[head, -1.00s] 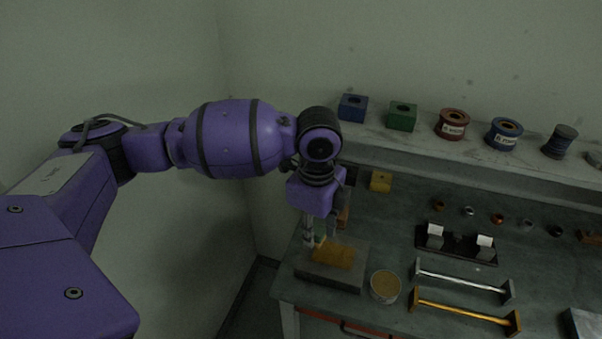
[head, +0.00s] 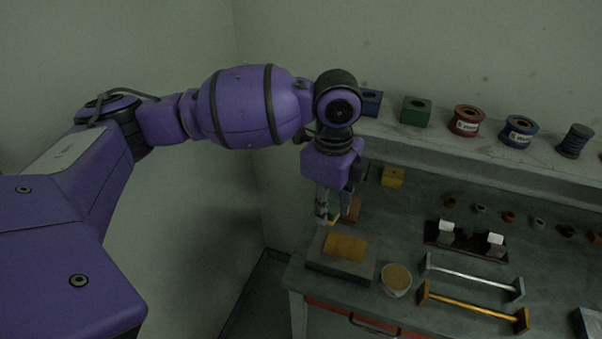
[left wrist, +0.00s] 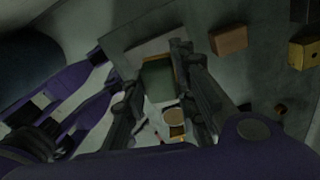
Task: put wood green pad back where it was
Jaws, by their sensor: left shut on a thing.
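My left gripper (head: 326,218) points down over the left end of the bench, just behind a grey slab. It is shut on the wood green pad (left wrist: 158,80), which shows in the left wrist view as a green face with a wooden edge between the two fingers. In the head view only a small yellow-green bit of the pad (head: 334,218) shows at the fingertips. The grey slab (head: 326,264) carries a tan block (head: 345,245). My right gripper is not in view.
A brown block (head: 351,210) stands close behind the left gripper, and a yellow block (head: 392,177) further back. A round tub (head: 396,281) is right of the slab. Silver (head: 475,276) and gold (head: 475,308) bars lie further right. A shelf (head: 440,143) runs along the back.

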